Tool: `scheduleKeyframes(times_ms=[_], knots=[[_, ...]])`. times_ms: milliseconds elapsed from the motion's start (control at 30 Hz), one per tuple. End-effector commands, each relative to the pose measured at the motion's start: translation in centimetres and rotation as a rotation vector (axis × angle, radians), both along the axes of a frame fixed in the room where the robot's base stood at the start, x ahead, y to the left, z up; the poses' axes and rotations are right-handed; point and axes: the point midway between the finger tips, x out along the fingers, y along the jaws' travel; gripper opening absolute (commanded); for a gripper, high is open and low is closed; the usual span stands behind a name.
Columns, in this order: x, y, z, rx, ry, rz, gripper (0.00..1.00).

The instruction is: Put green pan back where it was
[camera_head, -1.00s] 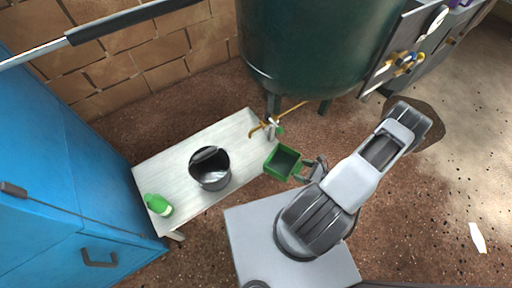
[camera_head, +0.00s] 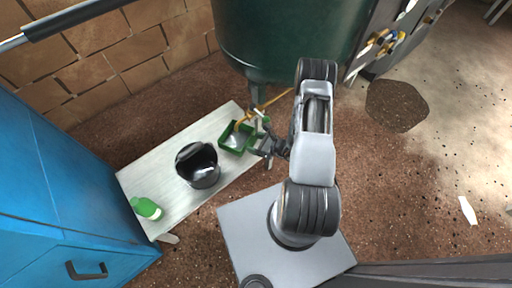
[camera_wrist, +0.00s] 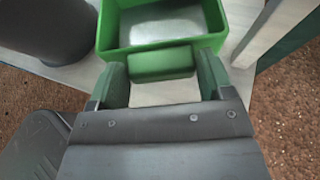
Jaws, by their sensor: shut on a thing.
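The green pan (camera_head: 237,137) is a square, open-topped tray with a green handle. In the head view it is over the far right end of the pale bench (camera_head: 150,172); I cannot tell whether it touches the bench. My gripper (camera_head: 262,146) is shut on the pan's handle from the right. In the wrist view the gripper fingers (camera_wrist: 162,80) sit on both sides of the handle (camera_wrist: 162,63), and the pan's green walls (camera_wrist: 160,45) lie just beyond. The pan's inside looks pale and empty.
A dark metal pot (camera_head: 198,166) stands mid-bench, close left of the pan. A green bottle (camera_head: 146,208) is at the bench's near left end. A blue cabinet (camera_head: 55,190) is at left.

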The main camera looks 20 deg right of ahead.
Motion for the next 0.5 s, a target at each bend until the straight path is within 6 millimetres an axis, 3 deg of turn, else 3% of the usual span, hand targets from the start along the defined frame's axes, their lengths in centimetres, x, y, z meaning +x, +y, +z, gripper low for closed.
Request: scheduleKeyframes(times_ms=[233,500], knots=[[-0.1,0.0,-3.2,0.000,0.000,0.000,0.45],[0.0,0.0,-3.2,0.001,-0.001,0.000,0.45]])
